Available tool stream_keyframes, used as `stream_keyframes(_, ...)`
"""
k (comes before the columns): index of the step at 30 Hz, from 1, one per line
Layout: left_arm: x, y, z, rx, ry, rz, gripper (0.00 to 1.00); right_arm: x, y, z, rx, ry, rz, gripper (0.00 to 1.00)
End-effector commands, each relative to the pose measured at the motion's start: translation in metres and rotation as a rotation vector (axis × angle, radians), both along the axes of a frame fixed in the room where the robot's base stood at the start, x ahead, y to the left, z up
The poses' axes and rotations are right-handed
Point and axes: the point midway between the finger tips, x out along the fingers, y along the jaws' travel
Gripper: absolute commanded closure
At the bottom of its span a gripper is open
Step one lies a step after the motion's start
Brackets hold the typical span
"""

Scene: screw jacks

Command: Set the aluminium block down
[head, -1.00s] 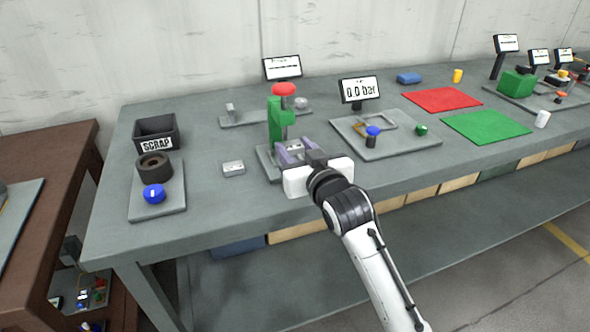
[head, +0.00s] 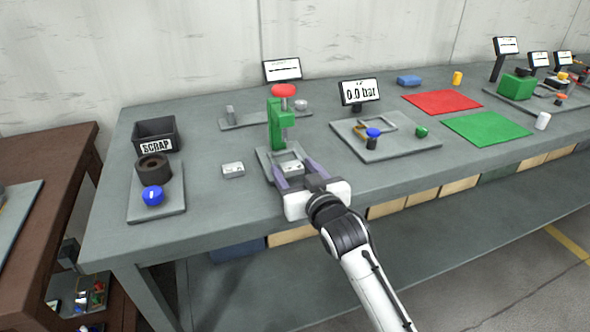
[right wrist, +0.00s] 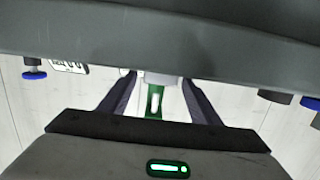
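My right gripper (head: 291,170) is shut on a small light-grey aluminium block (head: 292,168). It holds the block at the front part of the plate of a green press (head: 276,125) with a red knob (head: 284,90). A pale square frame (head: 283,156) on that plate shows just behind the block. I cannot tell whether the block touches the plate. In the right wrist view the block (right wrist: 160,79) shows pale between the fingers, partly covered by a dark band. A second similar grey block (head: 233,169) lies on the bench to the left. My left gripper is not in view.
A black scrap bin (head: 157,146) and a plate with a dark ring and blue knob (head: 153,195) stand at the left. A fixture plate (head: 400,149) with a pressure display (head: 360,91) stands at the right. Bench between the press and the left plate is mostly clear.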

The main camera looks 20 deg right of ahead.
Motion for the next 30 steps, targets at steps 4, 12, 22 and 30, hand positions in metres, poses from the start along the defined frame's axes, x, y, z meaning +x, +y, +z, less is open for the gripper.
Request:
stream_keyframes(4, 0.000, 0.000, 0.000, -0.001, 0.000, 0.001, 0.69, 0.000, 0.000, 0.000, 0.000, 0.000, 0.000, 0.43)
stream_keyframes(12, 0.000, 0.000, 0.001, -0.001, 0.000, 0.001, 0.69, -0.013, 0.000, 0.004, 0.000, 0.000, 0.000, 0.43)
stream_keyframes(22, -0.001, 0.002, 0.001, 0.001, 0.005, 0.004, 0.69, -0.081, -0.003, 0.013, 0.001, 0.002, 0.000, 0.43)
stream_keyframes(30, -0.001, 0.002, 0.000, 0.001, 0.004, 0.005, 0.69, -0.115, -0.004, 0.019, 0.000, 0.001, 0.000, 0.43)
